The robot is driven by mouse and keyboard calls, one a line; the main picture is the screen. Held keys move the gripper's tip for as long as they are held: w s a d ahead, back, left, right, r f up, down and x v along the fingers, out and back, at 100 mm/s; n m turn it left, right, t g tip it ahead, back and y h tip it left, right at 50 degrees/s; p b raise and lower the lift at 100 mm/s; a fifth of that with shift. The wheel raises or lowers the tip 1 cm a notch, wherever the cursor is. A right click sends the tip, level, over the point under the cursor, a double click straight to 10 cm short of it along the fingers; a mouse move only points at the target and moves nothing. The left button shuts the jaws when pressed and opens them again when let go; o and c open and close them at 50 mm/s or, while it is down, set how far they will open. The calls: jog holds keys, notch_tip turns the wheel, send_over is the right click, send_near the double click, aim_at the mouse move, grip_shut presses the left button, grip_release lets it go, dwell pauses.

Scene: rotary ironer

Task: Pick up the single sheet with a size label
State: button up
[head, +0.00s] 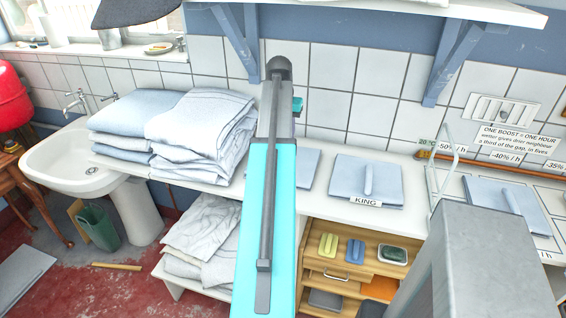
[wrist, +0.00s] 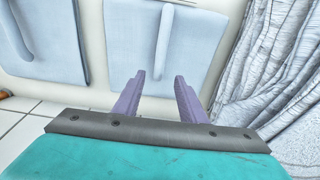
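A flat blue-grey sheet (head: 340,180) with a raised roll-like grip and a label reading KING (head: 367,202) lies on the white shelf. Another flat sheet (head: 308,168) lies to its left, partly hidden behind my arm. In the wrist view, one flat sheet (wrist: 135,45) with a grip is ahead of my gripper (wrist: 159,76), and a second sheet (wrist: 50,45) is at left. No label shows in that view. My gripper is open, with its two purple fingers apart and nothing between them. The head view does not show the fingers clearly.
Folded linen piles (head: 205,130) stand left of the flat sheets; wrinkled linen (wrist: 285,65) is close at right in the wrist view. The tiled wall (head: 325,90) is behind the shelf. A wire frame (head: 430,185) and another sheet (head: 482,200) are at right.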

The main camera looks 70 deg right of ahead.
jog(key=shift+d+f, duration=0.15)
jog(key=shift+f, duration=0.9)
jog(key=shift+f, duration=0.15)
jog(key=shift+s+d+f+p, duration=0.15)
jog(key=shift+f+p, duration=0.35)
jog(key=shift+f, duration=0.75)
jog(key=shift+w+d+f+p, duration=0.15)
jog(key=shift+f+p, duration=0.35)
jog(key=shift+f, duration=0.7)
jog(key=shift+s, duration=0.1)
jog(key=shift+c, duration=0.3)
grip_shut()
